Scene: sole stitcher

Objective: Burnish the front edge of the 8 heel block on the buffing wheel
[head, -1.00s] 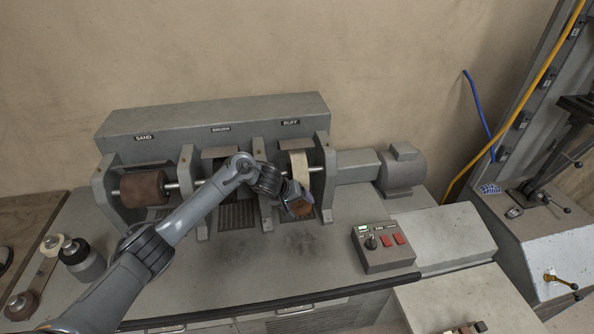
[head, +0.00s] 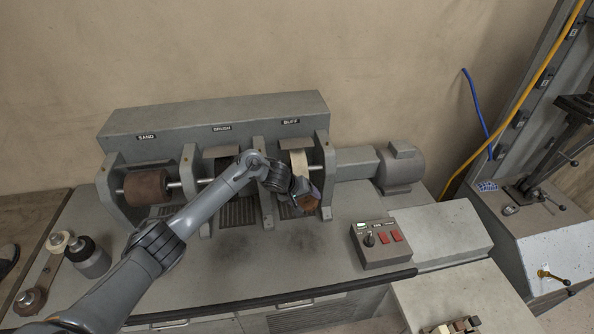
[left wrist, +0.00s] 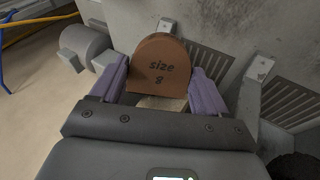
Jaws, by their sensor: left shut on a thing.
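The brown heel block (left wrist: 160,62), marked "size 8", sits between the two purple fingers of my left gripper (left wrist: 163,88) in the left wrist view. In the head view my left gripper (head: 300,188) is at the front of the buff station, with the block (head: 309,203) showing as a small brown patch. The cream buffing wheel (head: 299,161) is just behind and above the gripper, under the BUFF label. I cannot tell whether the block touches the wheel. My right gripper is not in view.
The brown sanding drum (head: 148,187) is at the left of the machine. The control box (head: 382,244) with red buttons and a knob stands at front right. The motor (head: 400,168) is at the right. Grey dividers flank the wheel.

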